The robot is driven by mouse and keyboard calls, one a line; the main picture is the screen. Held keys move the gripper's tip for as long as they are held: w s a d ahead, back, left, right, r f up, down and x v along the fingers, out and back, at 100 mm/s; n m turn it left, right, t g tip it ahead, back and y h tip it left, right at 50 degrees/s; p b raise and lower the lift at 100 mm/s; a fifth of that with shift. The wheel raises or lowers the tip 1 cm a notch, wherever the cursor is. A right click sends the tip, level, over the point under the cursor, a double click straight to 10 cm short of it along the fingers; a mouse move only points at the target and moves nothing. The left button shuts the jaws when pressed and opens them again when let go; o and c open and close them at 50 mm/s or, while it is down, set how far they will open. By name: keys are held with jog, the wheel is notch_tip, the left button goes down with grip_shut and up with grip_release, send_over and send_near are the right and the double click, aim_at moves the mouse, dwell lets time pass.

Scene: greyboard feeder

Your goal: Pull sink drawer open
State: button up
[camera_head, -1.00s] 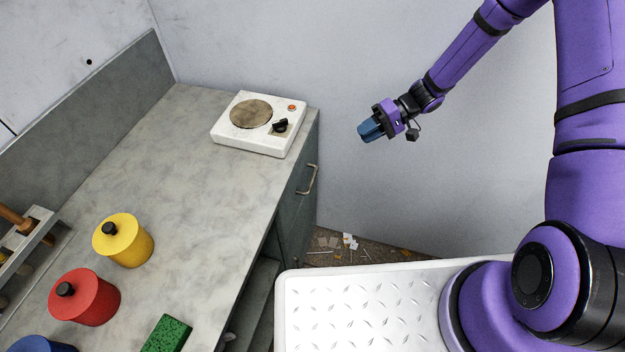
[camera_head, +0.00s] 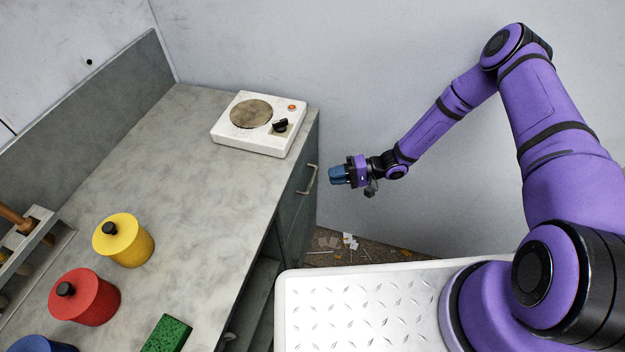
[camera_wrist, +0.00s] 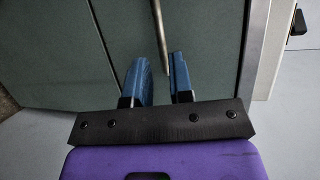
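The grey-green drawer front (camera_head: 296,215) is on the counter's end, below the hot plate. It looks closed, flush with the cabinet. Its metal bar handle (camera_head: 309,180) shows in the head view. In the wrist view the handle (camera_wrist: 160,35) reaches down from the top edge, its lower end appearing between my fingertips. My gripper (camera_head: 333,175) has blue fingers pointing left at the handle, with a small gap in the head view. In the wrist view my gripper (camera_wrist: 160,62) is open with a narrow gap, and no contact with the handle is visible.
A white hot plate (camera_head: 262,143) stands on the counter (camera_head: 190,180) above the drawer. A yellow pot (camera_head: 128,245), red pot (camera_head: 90,300) and green sponge (camera_head: 167,335) stand nearer. The wall is behind my arm. Paper scraps (camera_head: 348,241) lie on the floor.

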aim_at(313, 179)
jog(key=a, duration=0.2)
jog(key=a+f, duration=0.1)
jog(key=a, duration=0.4)
jog(key=shift+s+a+f, duration=0.15)
grip_shut()
